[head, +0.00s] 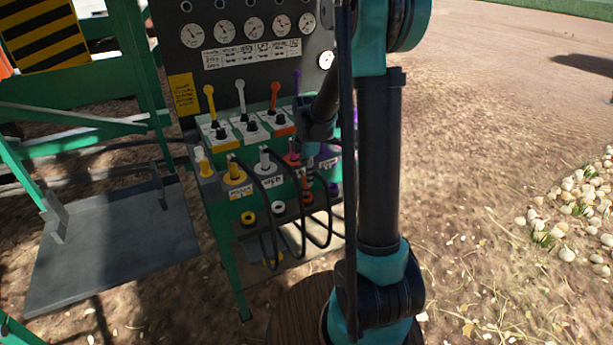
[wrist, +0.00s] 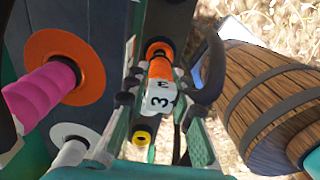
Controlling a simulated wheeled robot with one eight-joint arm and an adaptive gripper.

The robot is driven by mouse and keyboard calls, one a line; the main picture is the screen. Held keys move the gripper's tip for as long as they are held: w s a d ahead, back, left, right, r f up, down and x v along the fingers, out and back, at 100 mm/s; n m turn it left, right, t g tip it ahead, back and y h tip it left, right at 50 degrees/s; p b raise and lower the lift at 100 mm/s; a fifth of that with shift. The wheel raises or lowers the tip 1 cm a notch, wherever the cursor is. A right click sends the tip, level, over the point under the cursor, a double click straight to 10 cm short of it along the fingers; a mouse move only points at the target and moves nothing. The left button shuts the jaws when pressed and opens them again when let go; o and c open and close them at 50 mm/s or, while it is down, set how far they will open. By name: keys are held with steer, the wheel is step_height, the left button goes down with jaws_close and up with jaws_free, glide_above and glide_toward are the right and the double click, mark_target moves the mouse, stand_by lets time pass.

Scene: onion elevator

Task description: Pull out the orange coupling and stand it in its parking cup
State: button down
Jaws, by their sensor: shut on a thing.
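My gripper (wrist: 160,112) is shut on the orange coupling (wrist: 162,72), which carries a white label, in the wrist view. An orange ring with a dark centre (wrist: 158,47), apparently the parking cup, shows just beyond the coupling. I cannot tell whether the coupling touches or sits in it. In the head view the orange coupling (head: 305,183) shows small above the lower row of rings. My arm partly hides my gripper there. A large orange disc (wrist: 92,62) on the panel has a magenta coupling (wrist: 48,95) in it.
A white coupling (wrist: 70,155) and a yellow coupling (head: 234,172) stand beside it. A yellow ring (wrist: 142,137) is in the lower row. Black hoses (head: 270,205) loop in front. A wooden barrel (wrist: 265,95) is close on the right in the wrist view. Gauges (head: 252,28) and levers are above.

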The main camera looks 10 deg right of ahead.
steer(key=shift+f, duration=1.6)
stand_by(1.1)
stand_by(0.4)
steer(key=c, duration=1.2)
jaws_free()
steer(key=shift+c, duration=0.7)
steer(key=shift+o, duration=0.4)
steer(key=shift+r, duration=0.7)
steer(key=shift+o, duration=0.8)
steer(key=shift+r, duration=2.8)
